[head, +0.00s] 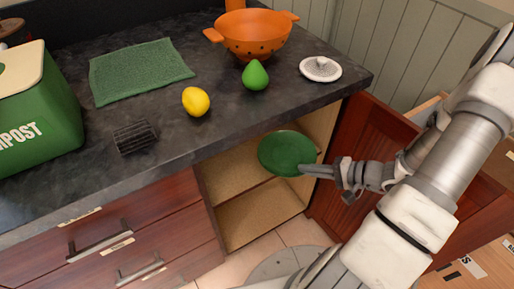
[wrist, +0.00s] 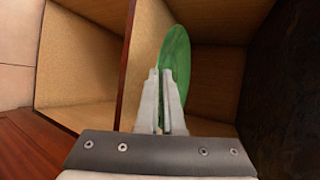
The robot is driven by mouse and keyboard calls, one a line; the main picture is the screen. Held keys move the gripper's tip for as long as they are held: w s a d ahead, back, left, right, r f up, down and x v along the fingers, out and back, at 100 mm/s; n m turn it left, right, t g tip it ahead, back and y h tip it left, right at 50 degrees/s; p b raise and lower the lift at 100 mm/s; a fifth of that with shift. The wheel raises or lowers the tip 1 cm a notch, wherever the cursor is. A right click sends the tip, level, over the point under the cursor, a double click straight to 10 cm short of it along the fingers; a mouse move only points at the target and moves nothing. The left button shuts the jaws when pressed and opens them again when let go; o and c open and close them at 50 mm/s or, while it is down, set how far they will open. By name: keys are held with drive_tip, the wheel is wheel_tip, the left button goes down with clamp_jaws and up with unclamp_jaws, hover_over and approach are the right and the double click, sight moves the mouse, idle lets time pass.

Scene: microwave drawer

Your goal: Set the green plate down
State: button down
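The green plate (head: 286,153) is at the opening of the cabinet (head: 245,214) under the counter in the head view. My gripper (head: 308,170) reaches in from the right and meets the plate's lower right edge. In the wrist view the plate (wrist: 178,62) stands up on edge between and beyond the fingertips of my gripper (wrist: 164,78). The fingers are close together with the plate's rim between them. I cannot tell whether the plate touches a shelf.
The cabinet has an upper and a lower compartment, split by a shelf (wrist: 128,60); both look empty. Its red door (head: 365,150) stands open at the right. On the counter (head: 225,115) are an orange colander (head: 254,32), a lemon (head: 196,101), a pear (head: 256,76) and a green cloth (head: 138,70).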

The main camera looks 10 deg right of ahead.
sight(282, 159)
drive_tip(key=w+a+f+b, duration=0.1)
drive_tip(key=w+f, duration=0.1)
drive_tip(key=w, duration=0.1)
drive_tip(key=w+a+f+b, duration=0.1)
drive_tip(key=w+f, duration=0.1)
drive_tip(key=w, duration=0.2)
drive_tip(key=w+a+f, duration=0.2)
drive_tip(key=w, duration=0.1)
drive_tip(key=shift+w+f+b, duration=0.15)
drive_tip(key=shift+f+b, duration=0.95)
drive_tip(key=shift+f, duration=1.2)
drive_tip(key=shift+f, duration=0.2)
drive_tip(key=c, duration=1.3)
unclamp_jaws()
drive_tip(key=shift+r, duration=0.1)
drive_tip(key=shift+r, duration=0.2)
drive_tip(key=p+v, duration=0.2)
drive_tip(key=v, duration=0.5)
drive_tip(key=shift+s+d, duration=0.15)
drive_tip(key=shift+s, duration=0.1)
